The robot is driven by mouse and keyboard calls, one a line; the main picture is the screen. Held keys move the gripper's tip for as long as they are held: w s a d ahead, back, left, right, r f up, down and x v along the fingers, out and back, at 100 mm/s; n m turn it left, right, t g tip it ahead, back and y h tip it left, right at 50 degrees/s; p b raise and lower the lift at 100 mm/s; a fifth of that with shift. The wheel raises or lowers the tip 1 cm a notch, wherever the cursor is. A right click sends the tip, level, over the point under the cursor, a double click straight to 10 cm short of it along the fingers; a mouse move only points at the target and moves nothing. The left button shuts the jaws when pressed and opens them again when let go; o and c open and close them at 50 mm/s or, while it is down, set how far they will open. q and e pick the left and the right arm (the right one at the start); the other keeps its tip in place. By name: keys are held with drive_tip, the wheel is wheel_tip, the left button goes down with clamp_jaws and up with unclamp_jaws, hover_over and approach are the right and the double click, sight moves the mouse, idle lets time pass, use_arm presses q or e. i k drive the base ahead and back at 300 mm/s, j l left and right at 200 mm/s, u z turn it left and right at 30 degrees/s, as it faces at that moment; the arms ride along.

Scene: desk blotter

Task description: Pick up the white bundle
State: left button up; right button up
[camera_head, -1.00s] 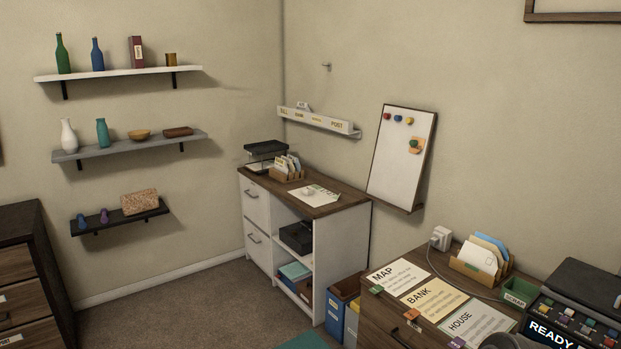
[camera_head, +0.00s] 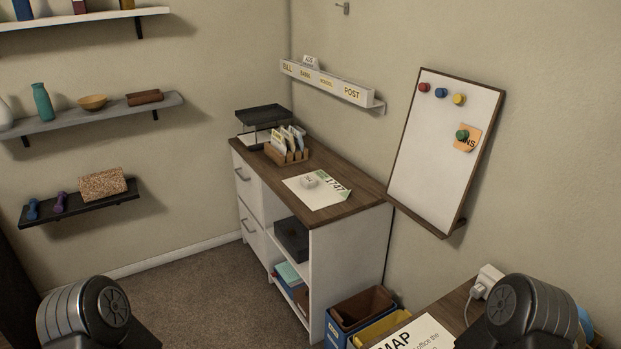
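A small white lump (camera_head: 310,181) lies on a printed white sheet (camera_head: 330,201) on top of the cabinet. It may be the white bundle, but it is too small to tell for sure. Black rounded links of my own arms show at the bottom left and bottom right. Neither gripper is in view.
The white cabinet (camera_head: 345,262) has a brown top with a card holder (camera_head: 287,152) and a black tray (camera_head: 263,117) at its back. A desk with a MAP sheet (camera_head: 418,335) and a white plug (camera_head: 487,281) is at the lower right. Carpet (camera_head: 205,295) is clear left of the cabinet.

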sight(308, 181)
drive_tip(key=i+j, duration=0.35)
drive_tip(key=i, duration=0.2)
drive_tip(key=i+j, duration=0.3)
drive_tip(key=i, duration=0.25)
drive_tip(key=i+j, duration=0.35)
drive_tip(key=i, duration=0.2)
drive_tip(key=i+j, duration=0.3)
drive_tip(key=i, duration=0.25)
drive_tip(key=z, duration=1.85)
